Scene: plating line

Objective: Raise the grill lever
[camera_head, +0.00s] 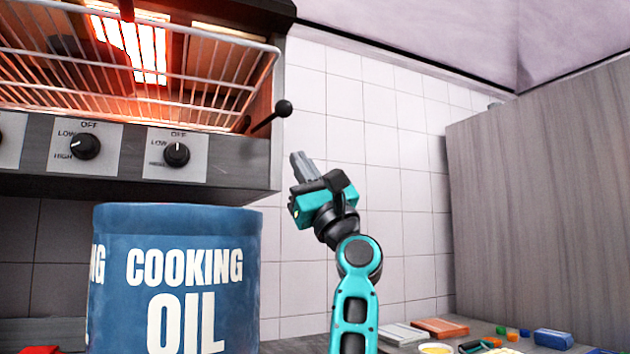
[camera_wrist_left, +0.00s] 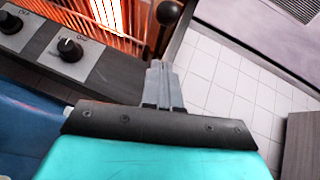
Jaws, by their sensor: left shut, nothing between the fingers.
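The grill lever (camera_head: 272,114) is a dark rod with a round black knob, sticking out to the right from the grill's (camera_head: 150,155) lower right edge. It slants upward to the knob. Its knob (camera_wrist_left: 168,13) also shows at the top of the left wrist view, beyond the fingertips. My left gripper (camera_head: 296,158) is shut and empty, below and a little right of the knob in the head view, apart from it. Its closed fingers (camera_wrist_left: 159,68) point up toward the lever in the wrist view. My right gripper is not in view.
The grill holds a wire rack (camera_head: 160,95) under glowing heaters, with dials (camera_head: 176,153) on its front panel. A large blue cooking oil drum (camera_head: 225,235) stands below. A grey panel (camera_head: 550,190) stands at the right. Small items, including a blue block (camera_head: 553,340), lie at lower right.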

